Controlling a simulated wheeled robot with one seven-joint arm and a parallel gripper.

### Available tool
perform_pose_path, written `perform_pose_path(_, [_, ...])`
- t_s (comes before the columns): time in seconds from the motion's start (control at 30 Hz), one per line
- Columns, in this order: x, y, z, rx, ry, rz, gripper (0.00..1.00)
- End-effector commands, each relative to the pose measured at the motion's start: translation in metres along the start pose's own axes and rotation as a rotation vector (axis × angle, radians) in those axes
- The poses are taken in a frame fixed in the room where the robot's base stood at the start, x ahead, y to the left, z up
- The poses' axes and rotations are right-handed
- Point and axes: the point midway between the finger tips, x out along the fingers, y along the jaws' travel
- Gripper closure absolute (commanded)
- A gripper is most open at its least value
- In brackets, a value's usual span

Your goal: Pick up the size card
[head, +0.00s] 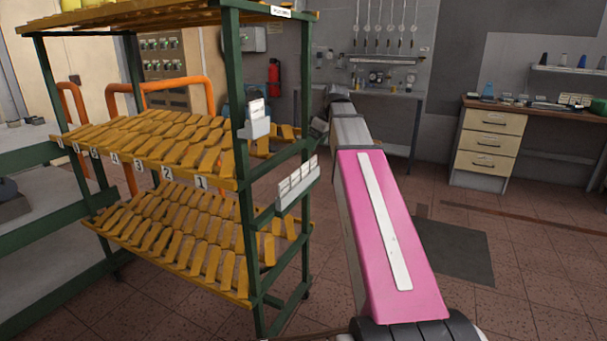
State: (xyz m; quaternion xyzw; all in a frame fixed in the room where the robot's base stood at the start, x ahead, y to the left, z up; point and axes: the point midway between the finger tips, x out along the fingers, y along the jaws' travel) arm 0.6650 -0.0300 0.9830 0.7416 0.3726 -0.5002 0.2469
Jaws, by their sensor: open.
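A white card (257,107) stands upright in a small grey holder (256,129) on the near green post of the shoe-last rack. Several more white cards (297,178) stand in a pale rail lower on the rack's right side. Print on the cards is too small to read. My gripper (318,128) shows only as a small dark grey part left of my pink arm, to the right of the upper card and apart from it. Its fingers are hard to make out, and I see nothing held in it.
The green rack has yellow-brown shelves (140,166) with rows of lasts and number labels. A grey-topped bench (40,160) stands at left. A wooden drawer desk (487,147) and a wall bench (385,92) stand behind. The tiled floor (545,260) at right is largely clear.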

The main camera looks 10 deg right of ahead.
Motion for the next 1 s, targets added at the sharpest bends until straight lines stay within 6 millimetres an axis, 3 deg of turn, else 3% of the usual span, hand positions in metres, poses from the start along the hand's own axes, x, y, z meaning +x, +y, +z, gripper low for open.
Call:
perform_pose_path(0.17, [-0.003,0.001,-0.003,-0.020,0.005,-0.001,0.28])
perform_pose_path(0.5, [0.041,0.001,-0.003,-0.017,0.005,-0.002,0.28])
perform_pose_path(0.77, [0.056,0.001,-0.003,-0.017,0.005,-0.001,0.28])
perform_pose_path(1.0, [0.084,0.001,-0.002,-0.017,0.004,-0.002,0.28])
